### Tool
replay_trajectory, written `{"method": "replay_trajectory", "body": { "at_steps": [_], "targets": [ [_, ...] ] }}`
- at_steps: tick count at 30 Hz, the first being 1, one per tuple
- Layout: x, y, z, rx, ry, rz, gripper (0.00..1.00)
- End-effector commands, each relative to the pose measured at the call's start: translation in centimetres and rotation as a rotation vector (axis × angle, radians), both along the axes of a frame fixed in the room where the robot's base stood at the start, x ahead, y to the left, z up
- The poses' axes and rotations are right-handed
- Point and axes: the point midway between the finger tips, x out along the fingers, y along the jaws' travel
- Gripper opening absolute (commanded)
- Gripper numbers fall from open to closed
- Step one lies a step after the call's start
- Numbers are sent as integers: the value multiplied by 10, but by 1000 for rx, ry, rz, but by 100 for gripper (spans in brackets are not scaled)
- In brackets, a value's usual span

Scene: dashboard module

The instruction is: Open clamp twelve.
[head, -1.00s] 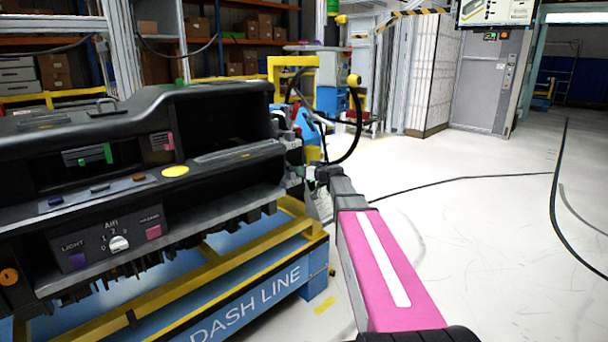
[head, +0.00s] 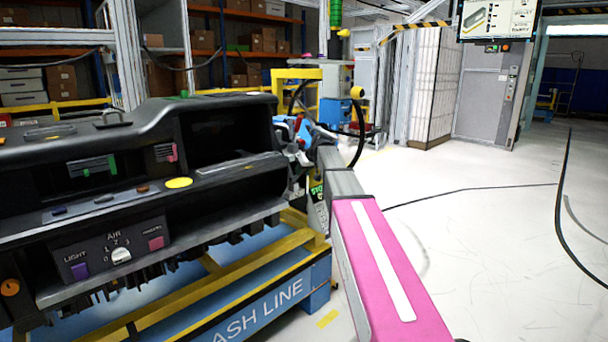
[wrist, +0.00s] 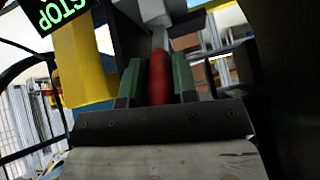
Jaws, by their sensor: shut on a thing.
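The black dashboard module (head: 225,175) fills the left half of the head view, with its right end beside my arm's far end. In the wrist view, my gripper (wrist: 158,80) has its two green-grey fingers on either side of a red handle (wrist: 159,75). It is shut on this handle, which runs up to grey metal parts (wrist: 155,20), apparently of a clamp. No clamp number is readable. In the head view, my gripper and the handle are too small and crowded at the module's right end to make out clearly.
A dark sign with green "STOP" lettering (wrist: 66,12) is close by at upper left in the wrist view, beside a yellow post (wrist: 82,65). The module rests on a blue and yellow frame (head: 270,308). White floor (head: 480,240) is open on the right.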

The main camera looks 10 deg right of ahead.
Motion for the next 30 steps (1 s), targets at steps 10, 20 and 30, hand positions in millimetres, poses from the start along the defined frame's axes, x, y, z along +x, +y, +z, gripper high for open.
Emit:
{"method": "replay_trajectory", "body": {
  "at_steps": [10,20,30],
  "targets": [
    [5,3,4,-43,60,0,0],
    [5,3,4,-46,62,1,0],
    [5,3,4,-46,62,1,52]
  ]
}}
